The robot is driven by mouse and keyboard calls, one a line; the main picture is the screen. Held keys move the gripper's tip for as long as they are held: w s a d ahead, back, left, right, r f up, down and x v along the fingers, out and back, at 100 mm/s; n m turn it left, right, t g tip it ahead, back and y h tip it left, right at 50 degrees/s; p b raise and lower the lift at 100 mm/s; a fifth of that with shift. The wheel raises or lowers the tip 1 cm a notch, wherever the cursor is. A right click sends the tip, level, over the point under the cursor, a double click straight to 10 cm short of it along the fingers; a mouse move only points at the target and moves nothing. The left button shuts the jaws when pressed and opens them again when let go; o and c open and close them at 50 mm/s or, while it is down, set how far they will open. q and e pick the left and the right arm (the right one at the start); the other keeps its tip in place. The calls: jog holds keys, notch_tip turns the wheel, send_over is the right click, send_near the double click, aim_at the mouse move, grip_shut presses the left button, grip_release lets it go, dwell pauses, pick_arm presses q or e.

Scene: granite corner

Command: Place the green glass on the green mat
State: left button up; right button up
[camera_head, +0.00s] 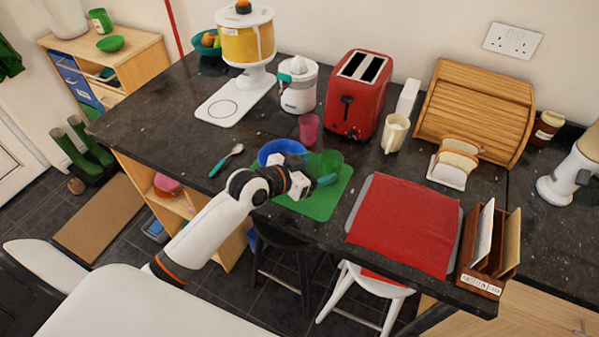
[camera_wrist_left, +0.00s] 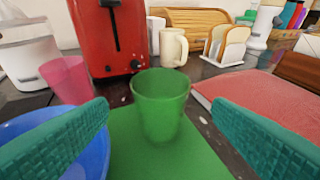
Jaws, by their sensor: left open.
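The green glass (camera_wrist_left: 161,105) stands upright on the green mat (camera_wrist_left: 160,160) in the left wrist view. In the head view the green glass (camera_head: 331,160) is at the mat's far side, and the green mat (camera_head: 322,202) lies near the counter's front edge. My left gripper (camera_head: 318,182) is open beside the glass; in the left wrist view its teal fingers (camera_wrist_left: 163,128) are apart, with the glass ahead between them and not touched. A blue bowl (camera_head: 281,149) sits at the mat's left, partly hidden by my left gripper. My right gripper is not in view.
A pink glass (camera_head: 309,128) stands behind the bowl, and a red toaster (camera_head: 357,95) behind the mat. A cream mug (camera_head: 395,133) stands right of the toaster. The counter left of the bowl is mostly clear, with a spoon (camera_head: 226,160).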

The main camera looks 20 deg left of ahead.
pick_arm(q)
jog(key=v, duration=0.5)
jog(key=shift+s+a+r+b, duration=0.15)
jog(key=shift+s+b, duration=0.15)
jog(key=shift+s, duration=0.05)
